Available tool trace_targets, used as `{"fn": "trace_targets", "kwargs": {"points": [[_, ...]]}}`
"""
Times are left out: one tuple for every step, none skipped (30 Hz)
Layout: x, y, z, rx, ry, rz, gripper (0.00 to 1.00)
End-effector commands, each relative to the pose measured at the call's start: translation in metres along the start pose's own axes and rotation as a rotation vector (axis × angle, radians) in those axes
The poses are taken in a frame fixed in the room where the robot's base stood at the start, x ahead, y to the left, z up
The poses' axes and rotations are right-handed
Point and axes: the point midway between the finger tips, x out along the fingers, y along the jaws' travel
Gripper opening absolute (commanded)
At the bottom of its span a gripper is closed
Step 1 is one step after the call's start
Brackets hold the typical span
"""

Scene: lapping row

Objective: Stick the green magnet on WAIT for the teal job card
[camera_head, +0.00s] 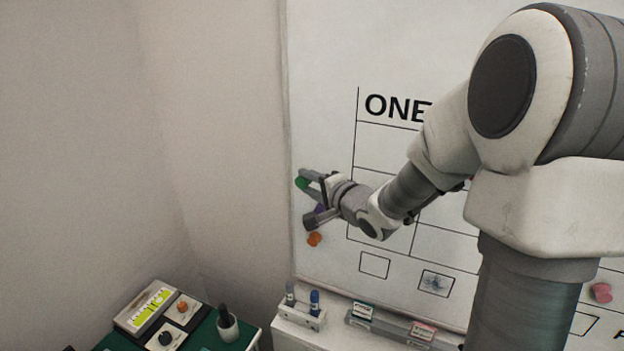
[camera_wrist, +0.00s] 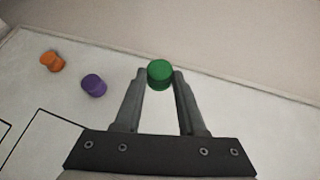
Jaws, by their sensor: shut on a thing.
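The green magnet (camera_wrist: 159,74) is a short round piece between my fingertips in the wrist view. My gripper (camera_wrist: 159,80) is shut on it, at the left edge of the whiteboard. The magnet also shows in the head view (camera_head: 302,182), at the tip of my gripper (camera_head: 306,190). Whether it still touches the board is unclear. The whiteboard (camera_head: 322,75) carries a black grid with the letters "ONE" partly covered by my arm. A teal-edged card (camera_head: 362,311) sits in a holder below the board. The WAIT label cannot be read.
A purple magnet (camera_wrist: 93,85) and an orange magnet (camera_wrist: 51,61) are on the board near my gripper. A pink magnet (camera_head: 601,292) is at the right. Markers (camera_head: 314,302) stand in a holder below the board. A green-topped table (camera_head: 225,345) is at lower left.

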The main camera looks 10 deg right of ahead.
Motion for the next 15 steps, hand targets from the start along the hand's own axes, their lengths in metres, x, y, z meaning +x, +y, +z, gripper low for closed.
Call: {"fn": "trace_targets", "kwargs": {"points": [[-0.002,0.0,0.004,0.0,-0.001,0.0,0.0],[-0.003,0.0,0.005,0.001,-0.001,0.0,0.0],[-0.005,0.0,0.008,0.001,-0.001,0.0,0.0],[-0.006,0.0,0.01,0.001,-0.001,0.0,0.0],[-0.007,0.0,0.012,0.0,-0.002,0.0,0.0],[-0.008,0.0,0.014,-0.001,-0.001,-0.001,0.0],[-0.01,0.001,0.016,-0.001,-0.001,-0.001,0.0],[-0.011,0.001,0.018,0.0,-0.001,-0.001,0.0],[-0.012,0.001,0.02,0.0,-0.001,-0.001,0.0],[-0.013,0.001,0.022,0.0,-0.002,-0.001,0.0],[-0.014,0.001,0.024,0.0,-0.002,-0.001,0.0],[-0.016,0.002,0.026,0.001,-0.002,-0.001,0.0],[-0.017,0.002,0.027,0.001,-0.001,-0.001,0.0],[-0.018,0.002,0.029,0.0,-0.001,-0.001,0.0],[-0.019,0.002,0.03,0.0,-0.001,-0.001,0.0]]}}
